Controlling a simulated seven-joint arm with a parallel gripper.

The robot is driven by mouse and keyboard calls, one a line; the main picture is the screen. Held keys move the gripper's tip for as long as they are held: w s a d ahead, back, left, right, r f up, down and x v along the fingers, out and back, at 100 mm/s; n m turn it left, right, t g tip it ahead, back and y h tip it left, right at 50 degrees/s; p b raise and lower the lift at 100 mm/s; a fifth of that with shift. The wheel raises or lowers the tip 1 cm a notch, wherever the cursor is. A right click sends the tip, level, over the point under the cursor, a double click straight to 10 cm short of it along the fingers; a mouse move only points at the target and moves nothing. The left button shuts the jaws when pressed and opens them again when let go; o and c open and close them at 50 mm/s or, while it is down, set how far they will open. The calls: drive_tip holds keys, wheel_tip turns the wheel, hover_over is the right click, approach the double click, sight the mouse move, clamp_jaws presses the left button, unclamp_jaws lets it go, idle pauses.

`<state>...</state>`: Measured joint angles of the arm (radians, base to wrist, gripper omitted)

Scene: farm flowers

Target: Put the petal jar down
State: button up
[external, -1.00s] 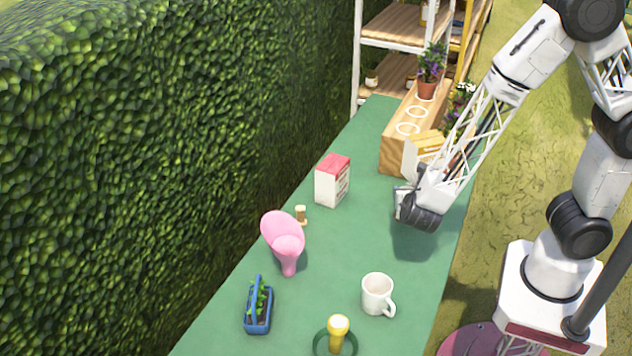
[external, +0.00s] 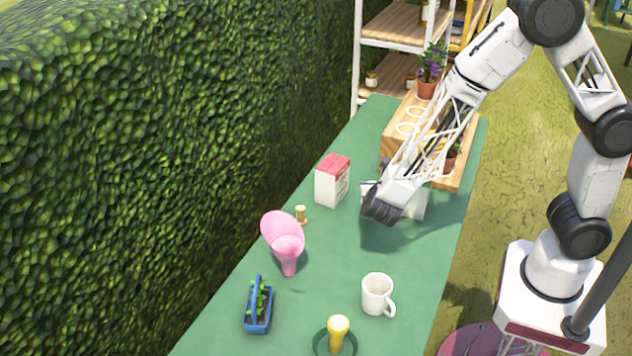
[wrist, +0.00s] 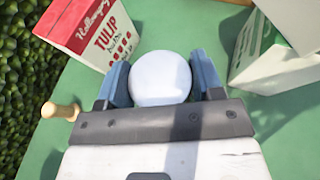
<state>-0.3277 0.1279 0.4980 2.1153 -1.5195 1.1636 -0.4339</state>
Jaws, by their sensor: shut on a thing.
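My gripper (wrist: 160,68) has its two blue fingers shut on a round white thing (wrist: 160,82), seen from above in the wrist view. It looks like the lid or top of the petal jar; its sides and contents are hidden. In the external view my gripper (external: 382,208) hangs over the green table (external: 340,250), right of a red and white tulip box, and hides what it holds. I cannot tell whether the jar touches the table.
The tulip box (external: 332,182) stands close left; a white-and-green carton (wrist: 272,62) stands close right. A wooden rack (external: 398,150) with pots is behind. Nearer are a pink vase (external: 284,240), white mug (external: 376,294), blue basket (external: 258,312) and small wooden peg (external: 300,214). The middle table is clear.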

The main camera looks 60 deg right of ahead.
drive_tip(key=shift+f, duration=1.75)
drive_tip(key=shift+f, duration=0.1)
drive_tip(key=o, duration=1.4)
drive_tip(key=shift+c, duration=0.2)
drive_tip(key=v, duration=1.2)
